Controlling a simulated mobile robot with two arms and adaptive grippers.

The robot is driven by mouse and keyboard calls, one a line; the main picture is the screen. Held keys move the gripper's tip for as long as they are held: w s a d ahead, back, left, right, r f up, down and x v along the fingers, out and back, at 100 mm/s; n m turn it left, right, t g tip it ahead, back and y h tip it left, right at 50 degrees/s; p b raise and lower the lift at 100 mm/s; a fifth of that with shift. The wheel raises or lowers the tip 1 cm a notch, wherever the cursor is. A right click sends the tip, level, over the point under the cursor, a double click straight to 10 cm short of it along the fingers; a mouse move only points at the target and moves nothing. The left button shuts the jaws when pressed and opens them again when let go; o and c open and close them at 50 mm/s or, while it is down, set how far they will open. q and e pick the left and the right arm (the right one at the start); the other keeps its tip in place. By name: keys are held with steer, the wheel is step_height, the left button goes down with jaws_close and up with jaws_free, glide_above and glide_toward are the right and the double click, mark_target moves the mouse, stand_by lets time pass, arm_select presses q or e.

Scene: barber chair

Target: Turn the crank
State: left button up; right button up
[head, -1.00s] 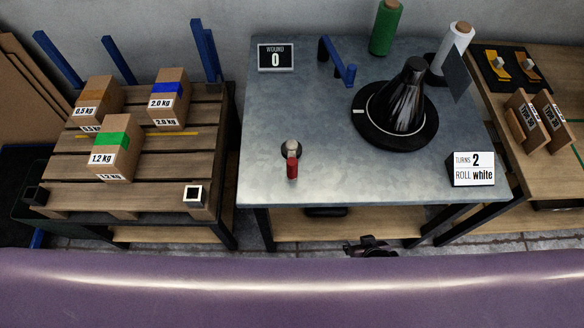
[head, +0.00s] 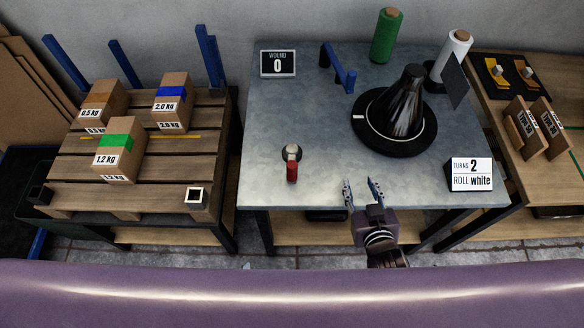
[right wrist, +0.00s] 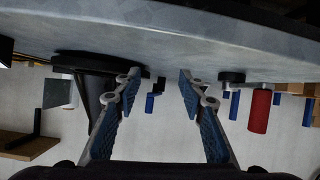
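The crank (head: 291,153) is on the grey metal table, left of centre, and its red handle (head: 292,172) points toward the front edge. In the right wrist view the red handle (right wrist: 260,111) is at the right, outside the fingers. My right gripper (head: 362,188) is open and empty at the table's front edge, to the right of the crank and apart from it. Its two blue-padded fingers also show spread in the right wrist view (right wrist: 160,82). My left gripper is not in view.
A dark cone on a round black base (head: 400,140) stands right of the crank. A counter reads "WOUND 0" (head: 278,64); a sign (head: 471,175) reads "TURNS 2, ROLL white". Green (head: 386,36) and white (head: 452,55) rolls stand behind. The tabletop around the crank is clear.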

mark_target(295, 174)
steer(key=a+t+y, duration=0.1)
steer(key=a, duration=0.1)
steer(key=a+r+n+y, duration=0.1)
steer(key=a, duration=0.2)
steer(key=a+n+t+y, duration=0.1)
steer(key=a, duration=0.1)
steer(key=shift+a+r+t+y, duration=0.15)
steer(key=shift+a+t+y, duration=0.15)
steer(key=shift+a+y, duration=0.1)
steer(key=s+a+y, duration=0.1)
steer(key=a, duration=0.1)
steer(key=s+a+r+n+y, duration=0.1)
steer(key=a, duration=0.1)
steer(key=s+a+n+y, duration=0.1)
steer(key=a, duration=0.1)
steer(key=shift+r+t+y, duration=0.15)
steer(key=shift+t+y, duration=0.15)
steer(key=shift+t, duration=0.1)
steer(key=shift+w+a, duration=0.15)
steer(key=shift+a, duration=0.1)
steer(key=p+x, duration=0.1)
steer(key=x, duration=0.6)
steer(key=shift+w+a, duration=0.15)
jaws_close()
